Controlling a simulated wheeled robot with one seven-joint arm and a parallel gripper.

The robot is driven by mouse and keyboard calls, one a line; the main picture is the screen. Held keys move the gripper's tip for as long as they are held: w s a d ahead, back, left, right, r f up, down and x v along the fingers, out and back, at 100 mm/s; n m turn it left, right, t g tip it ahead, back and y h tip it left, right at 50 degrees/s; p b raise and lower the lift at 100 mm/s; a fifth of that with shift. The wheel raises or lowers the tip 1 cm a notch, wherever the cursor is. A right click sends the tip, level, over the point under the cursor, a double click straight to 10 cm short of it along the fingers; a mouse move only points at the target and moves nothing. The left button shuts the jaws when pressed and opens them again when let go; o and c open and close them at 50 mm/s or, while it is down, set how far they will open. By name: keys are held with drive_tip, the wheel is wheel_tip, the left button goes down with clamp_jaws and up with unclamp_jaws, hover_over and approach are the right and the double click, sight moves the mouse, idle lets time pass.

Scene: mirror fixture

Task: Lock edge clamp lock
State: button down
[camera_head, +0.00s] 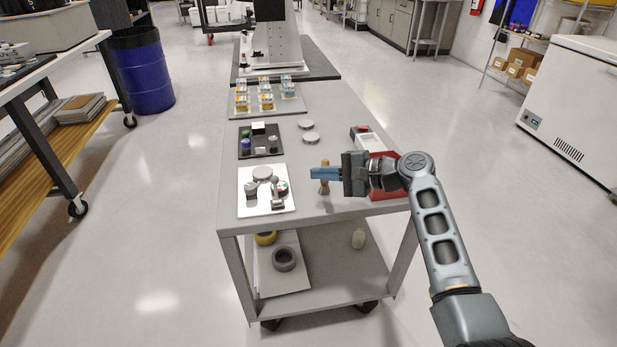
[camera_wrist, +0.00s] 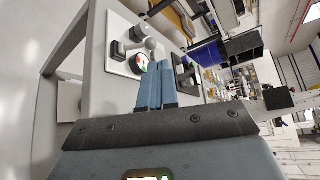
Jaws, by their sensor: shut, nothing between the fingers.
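The mirror fixture is a white square plate (camera_head: 250,207) on the cart top, also in the wrist view (camera_wrist: 112,66). It bears a pale round disc (camera_head: 262,173), a small dark-and-grey clamp block (camera_head: 251,188) and a grey lever part (camera_head: 277,200) beside a small dial with green and red marks (camera_head: 283,187). The dial (camera_wrist: 141,63) shows just beyond the fingertips in the wrist view. Which part is the edge clamp lock I cannot tell for sure. My gripper (camera_head: 312,173), with blue fingers, is shut and empty to the right of the plate, apart from it; it also shows in the wrist view (camera_wrist: 156,66).
A wooden-looking tool (camera_head: 325,187) stands or lies behind my fingers. A red bin (camera_head: 388,190) is under my wrist.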

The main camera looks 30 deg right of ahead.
drive_tip(key=shift+w+r+v, duration=0.1)
drive_tip(key=shift+r+v, duration=0.1)
drive_tip(key=shift+v, duration=1.05)
drive_tip(key=shift+w+r+v, duration=0.15)
drive_tip(key=shift+r+v, duration=0.05)
drive_tip(key=shift+v, duration=1.05)
drive_tip(key=shift+d, duration=0.1)
drive_tip(key=s+a+f+n+h, duration=0.2)
drive_tip(key=s+a+f+h, duration=0.2)
drive_tip(key=s+f, duration=0.65)
drive_tip(key=s+a+f+n+h, duration=0.1)
drive_tip(key=s+a+f+h, duration=0.45)
drive_tip(key=s, duration=0.75)
drive_tip(key=s+r+n+t, duration=0.1)
drive_tip(key=s+r+n, duration=0.15)
drive_tip(key=s, duration=0.45)
drive_tip(key=s+r+n, duration=0.2)
drive_tip(key=s+n, duration=0.1)
drive_tip(key=s, duration=0.5)
drive_tip(key=s+a+r+n+t, duration=0.2)
drive_tip(key=s+r+n, duration=0.4)
drive_tip(key=r, duration=0.7)
drive_tip(key=s+a, duration=0.1)
drive_tip(key=s, duration=0.1)
drive_tip(key=shift+s+r+t, duration=0.3)
drive_tip(key=shift+s+r, duration=0.05)
drive_tip(key=shift+r, duration=0.05)
